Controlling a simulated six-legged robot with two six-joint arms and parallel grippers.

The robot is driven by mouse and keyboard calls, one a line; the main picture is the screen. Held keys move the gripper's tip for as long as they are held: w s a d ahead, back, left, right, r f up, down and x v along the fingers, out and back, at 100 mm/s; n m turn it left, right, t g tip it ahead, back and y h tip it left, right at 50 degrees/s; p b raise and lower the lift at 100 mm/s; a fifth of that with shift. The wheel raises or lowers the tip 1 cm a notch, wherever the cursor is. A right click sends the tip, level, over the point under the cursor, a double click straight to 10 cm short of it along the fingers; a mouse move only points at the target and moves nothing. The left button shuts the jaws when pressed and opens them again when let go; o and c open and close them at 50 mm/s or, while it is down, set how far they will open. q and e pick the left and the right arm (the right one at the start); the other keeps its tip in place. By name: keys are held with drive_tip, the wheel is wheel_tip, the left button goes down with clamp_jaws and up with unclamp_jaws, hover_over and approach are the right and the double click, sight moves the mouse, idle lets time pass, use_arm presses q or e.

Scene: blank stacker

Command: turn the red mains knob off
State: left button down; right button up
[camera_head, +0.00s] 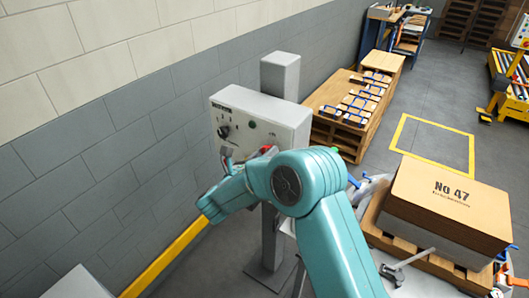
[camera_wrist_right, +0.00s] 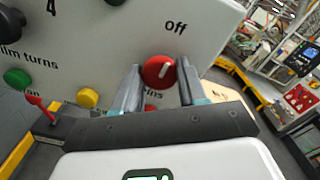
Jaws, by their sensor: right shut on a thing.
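The red mains knob (camera_wrist_right: 158,71) is on the pale control panel (camera_wrist_right: 215,42), below and left of the printed word Off. Its white pointer line slants up and to the right, towards that word. My right gripper (camera_wrist_right: 160,80) has one finger on each side of the knob and is shut on it. My left gripper is not in view.
In the head view, a large box (camera_head: 445,200) stands on a pallet at right. A wall runs along the left.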

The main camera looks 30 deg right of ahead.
drive_tip(key=shift+f+n, duration=0.15)
drive_tip(key=shift+n, duration=0.25)
drive_tip(key=o, duration=1.1)
drive_tip(key=shift+a, duration=0.1)
drive_tip(key=shift+c, duration=0.2)
drive_tip(key=shift+a, duration=0.1)
drive_tip(key=b+v, duration=0.4)
drive_tip(key=v, duration=1.2)
drive_tip(key=shift+s+b, duration=0.15)
drive_tip(key=shift+b, duration=0.2)
drive_tip(key=shift+a, duration=0.1)
